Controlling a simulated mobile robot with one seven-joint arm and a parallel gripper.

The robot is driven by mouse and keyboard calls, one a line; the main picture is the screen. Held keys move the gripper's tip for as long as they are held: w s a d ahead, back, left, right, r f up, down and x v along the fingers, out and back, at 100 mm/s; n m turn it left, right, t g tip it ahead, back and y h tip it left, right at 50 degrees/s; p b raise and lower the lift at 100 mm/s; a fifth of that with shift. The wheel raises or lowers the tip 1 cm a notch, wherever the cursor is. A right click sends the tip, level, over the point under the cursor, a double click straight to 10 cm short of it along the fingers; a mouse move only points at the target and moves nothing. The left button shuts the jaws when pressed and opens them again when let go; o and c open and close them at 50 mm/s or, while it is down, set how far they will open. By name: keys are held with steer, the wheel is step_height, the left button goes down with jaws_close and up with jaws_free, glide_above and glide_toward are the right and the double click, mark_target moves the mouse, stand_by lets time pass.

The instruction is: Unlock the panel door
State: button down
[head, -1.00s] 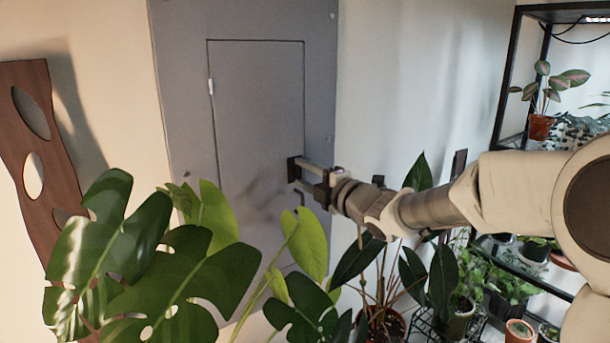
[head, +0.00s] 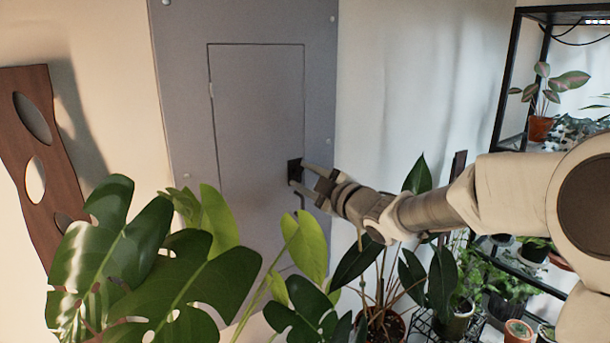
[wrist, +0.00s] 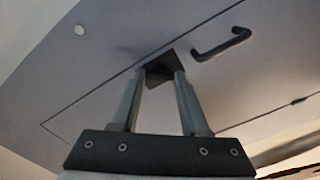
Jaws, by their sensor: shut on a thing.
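The grey panel door (head: 255,110) is set flush in a grey wall panel (head: 320,85) and looks closed. A small dark square latch (head: 294,170) sits at the door's right edge in the head view. It also shows in the wrist view (wrist: 166,60). My gripper (head: 297,174) reaches it from the right, its fingertips shut on the latch. In the wrist view my fingers (wrist: 160,76) close in on the latch and partly hide it. A dark bent handle (wrist: 222,45) is beside the latch, apart from my fingers.
Large green leaves (head: 150,255) rise in front of the panel's lower part. More potted plants (head: 385,325) stand below my arm. A black plant shelf (head: 505,95) is at the right. A brown wooden piece with holes (head: 48,125) is at the left wall.

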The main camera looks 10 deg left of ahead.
steer(key=m+p, duration=0.2)
steer(key=m, duration=0.3)
steer(key=shift+r+m, duration=0.1)
steer(key=shift+m, duration=0.2)
steer(key=m+p, duration=0.2)
steer(key=m, duration=0.2)
steer(key=shift+m, duration=0.7)
steer(key=shift+c, duration=2)
jaws_free()
steer(key=b+v, duration=0.1)
steer(key=v, duration=1.6)
steer(key=shift+s+d, duration=0.15)
steer(key=shift+s, duration=0.05)
